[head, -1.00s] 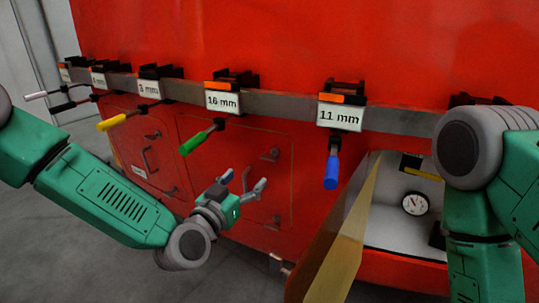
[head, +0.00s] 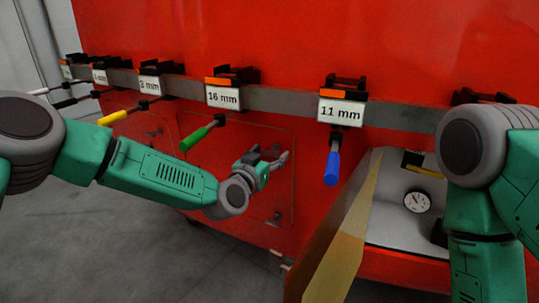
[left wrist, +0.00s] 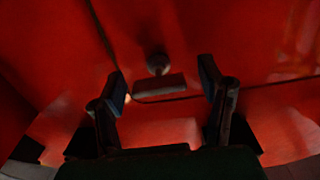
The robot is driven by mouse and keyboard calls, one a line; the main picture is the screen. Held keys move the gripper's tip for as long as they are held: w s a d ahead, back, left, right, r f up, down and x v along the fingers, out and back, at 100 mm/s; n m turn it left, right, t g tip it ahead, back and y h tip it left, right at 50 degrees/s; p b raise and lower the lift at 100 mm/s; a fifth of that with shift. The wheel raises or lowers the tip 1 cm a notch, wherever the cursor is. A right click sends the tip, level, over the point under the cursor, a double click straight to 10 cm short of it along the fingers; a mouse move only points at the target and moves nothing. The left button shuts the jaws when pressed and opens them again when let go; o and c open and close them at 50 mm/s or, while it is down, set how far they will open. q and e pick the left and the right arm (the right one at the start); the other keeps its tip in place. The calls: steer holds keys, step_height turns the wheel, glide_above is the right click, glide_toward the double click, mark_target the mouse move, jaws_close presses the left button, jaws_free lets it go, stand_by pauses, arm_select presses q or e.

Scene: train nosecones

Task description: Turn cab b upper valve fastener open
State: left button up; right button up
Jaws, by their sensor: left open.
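A panel (head: 240,190) on the red cab wall has two small dark fasteners along its right side. The lower fastener (head: 277,217) shows in the head view; the upper one is hidden behind my left gripper (head: 270,158). In the left wrist view, a dark fastener (left wrist: 160,87) with a round knob (left wrist: 158,63) appears between the fingertips of my open left gripper (left wrist: 162,82). Its bar lies roughly crosswise in that picture. The fingers are on both sides of it; I cannot tell whether they touch it. My right gripper is out of view.
A grey rail (head: 280,106) carries labelled holders and hanging tools, including a green-handled tool (head: 196,138) and a blue-handled tool (head: 332,168). An open compartment with a gauge (head: 417,201) and a brown door (head: 335,240) stands at right. My right arm covers the right edge.

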arm_select(q)
steer(key=shift+d, duration=0.1)
steer(key=c, duration=1.2)
steer(key=n+b, duration=0.2)
steer(key=n, duration=0.1)
steer(key=shift+f+n+b, duration=0.15)
steer(key=shift+n+b, duration=0.15)
steer(key=shift+n, duration=0.1)
steer(key=n+b, duration=0.2)
steer(key=n, duration=0.2)
steer(key=shift+n, duration=0.3)
steer(key=n+b, duration=0.3)
steer(key=n, duration=0.2)
steer(key=shift+b, duration=0.35)
steer(key=shift+n+b, duration=1.15)
steer(key=shift+n, duration=1.05)
